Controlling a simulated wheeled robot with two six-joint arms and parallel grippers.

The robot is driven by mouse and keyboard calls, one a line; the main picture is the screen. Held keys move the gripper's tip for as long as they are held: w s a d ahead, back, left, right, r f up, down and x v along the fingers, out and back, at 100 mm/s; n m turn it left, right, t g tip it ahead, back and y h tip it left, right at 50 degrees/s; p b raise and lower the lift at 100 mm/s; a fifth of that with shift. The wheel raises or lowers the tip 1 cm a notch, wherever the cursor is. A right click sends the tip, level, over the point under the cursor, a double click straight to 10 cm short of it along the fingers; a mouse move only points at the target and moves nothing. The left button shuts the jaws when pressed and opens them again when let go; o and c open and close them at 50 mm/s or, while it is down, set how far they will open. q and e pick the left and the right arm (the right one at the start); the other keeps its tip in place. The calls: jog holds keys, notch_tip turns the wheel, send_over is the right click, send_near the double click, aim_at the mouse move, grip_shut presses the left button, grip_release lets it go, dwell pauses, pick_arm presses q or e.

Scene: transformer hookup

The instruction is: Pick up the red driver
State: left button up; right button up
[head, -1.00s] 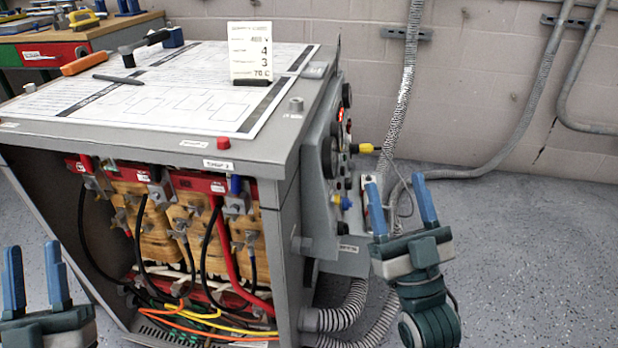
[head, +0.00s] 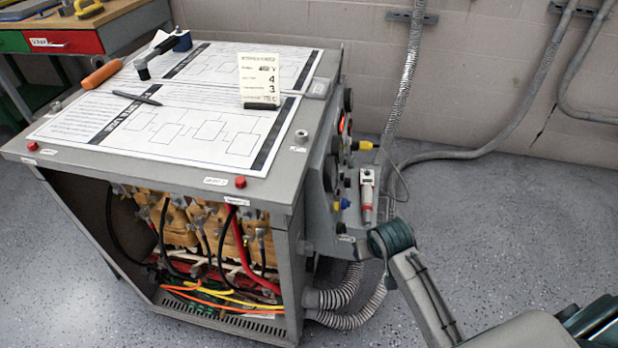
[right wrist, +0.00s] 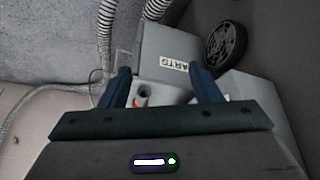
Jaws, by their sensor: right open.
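The red driver (head: 367,192), with a pale body and a red lower part, is on the small grey shelf at the right side of the transformer cabinet in the head view. In the right wrist view, a pale end with red on it, apparently the driver (right wrist: 142,98), shows between the fingers, nearer the left one. My right gripper (right wrist: 158,70) is open and not closed on anything; its fingers stand either side of the driver in the picture. Its depth from the driver is hard to tell. The fingers are not visible in the head view. My left gripper is out of view.
The parts shelf (right wrist: 155,50) has a label. A dark round fitting (right wrist: 226,45) is beside it. The cabinet (head: 270,195) has an open front with cables, and a card (head: 259,78) and orange-handled tool (head: 102,74) on top. Yellow and blue plugs protrude above the shelf; a corrugated conduit rises behind.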

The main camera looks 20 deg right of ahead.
jog(key=w+d+r+m, duration=0.1)
jog(key=w+d, duration=0.3)
jog(key=w, duration=0.4)
jog(key=m, duration=0.3)
send_near(368, 192)
jog(key=shift+a+r, duration=0.15)
jog(key=shift+a, duration=0.2)
jog(key=shift+w+d, duration=0.15)
jog(key=shift+w, duration=0.1)
jog(key=b+x, duration=0.1)
jog(key=x, duration=0.5)
jog(key=b+x, duration=0.1)
jog(key=x, duration=0.2)
jog(key=shift+s+d+f, duration=0.15)
jog(key=shift+d+f, duration=0.05)
jog(key=shift+f, duration=0.2)
jog(key=shift+d+f+b, duration=0.1)
jog(key=shift+f+b, duration=0.25)
jog(key=shift+f, duration=0.05)
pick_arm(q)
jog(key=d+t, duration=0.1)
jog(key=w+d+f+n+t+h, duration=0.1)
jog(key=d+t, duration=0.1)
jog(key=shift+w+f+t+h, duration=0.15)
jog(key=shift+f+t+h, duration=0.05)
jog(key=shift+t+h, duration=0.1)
